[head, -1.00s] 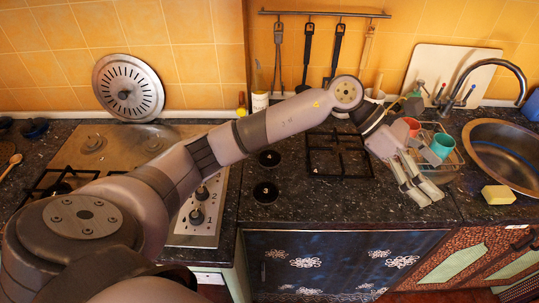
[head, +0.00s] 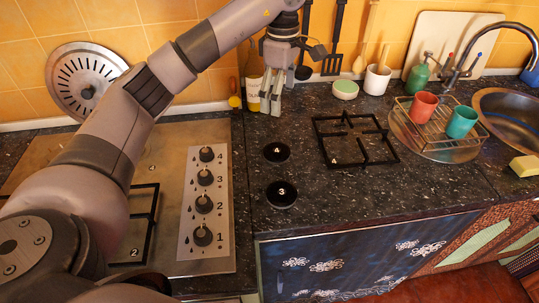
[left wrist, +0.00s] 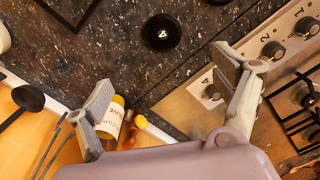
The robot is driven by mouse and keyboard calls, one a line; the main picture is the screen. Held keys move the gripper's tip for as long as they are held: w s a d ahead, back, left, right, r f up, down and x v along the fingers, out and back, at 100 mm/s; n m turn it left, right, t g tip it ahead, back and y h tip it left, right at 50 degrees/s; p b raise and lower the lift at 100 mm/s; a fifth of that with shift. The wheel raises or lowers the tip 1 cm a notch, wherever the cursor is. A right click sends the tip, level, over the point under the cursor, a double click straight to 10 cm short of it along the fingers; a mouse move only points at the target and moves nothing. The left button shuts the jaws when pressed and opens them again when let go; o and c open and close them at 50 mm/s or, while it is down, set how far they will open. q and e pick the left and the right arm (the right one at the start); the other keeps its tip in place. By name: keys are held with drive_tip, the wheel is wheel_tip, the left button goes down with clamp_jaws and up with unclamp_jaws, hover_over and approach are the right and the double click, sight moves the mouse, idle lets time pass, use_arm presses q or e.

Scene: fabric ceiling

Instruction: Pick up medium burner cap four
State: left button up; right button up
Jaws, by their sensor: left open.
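Burner cap four (head: 276,152) is a round black disc marked 4, flat on the dark speckled counter. It also shows in the left wrist view (left wrist: 161,32) at the top centre, upside down. My left gripper (head: 271,109) hangs fingers down above the back of the counter, behind the cap in the head view. In the left wrist view the fingers (left wrist: 165,76) are spread wide and empty, with the cap beyond them and not touched. My right gripper is not in view.
Burner cap three (head: 281,194) lies in front of cap four. A black grate (head: 325,150) marked 4 lies to the right. A bottle (head: 254,94) stands at the wall near the gripper. The hob's knob panel (head: 190,225) is at left. The front counter is clear.

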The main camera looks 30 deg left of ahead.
use_arm(q)
wheel_tip(320, 180, down, 5)
drive_tip(key=p, duration=0.3)
hover_over(279, 151)
drive_tip(key=f, duration=0.6)
drive_tip(key=shift+w+a, duration=0.15)
drive_tip(key=shift+a, duration=0.1)
drive_tip(key=shift+f, duration=0.9)
drive_tip(key=f+p, duration=0.2)
drive_tip(key=f, duration=0.1)
drive_tip(key=shift+s+d+f, duration=0.2)
drive_tip(key=shift+f, duration=0.55)
drive_tip(key=c, duration=1.2)
drive_tip(key=shift+c, duration=0.3)
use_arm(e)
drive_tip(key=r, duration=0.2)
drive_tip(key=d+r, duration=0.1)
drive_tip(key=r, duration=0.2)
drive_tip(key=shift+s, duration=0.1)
use_arm(q)
drive_tip(key=shift+r, duration=0.1)
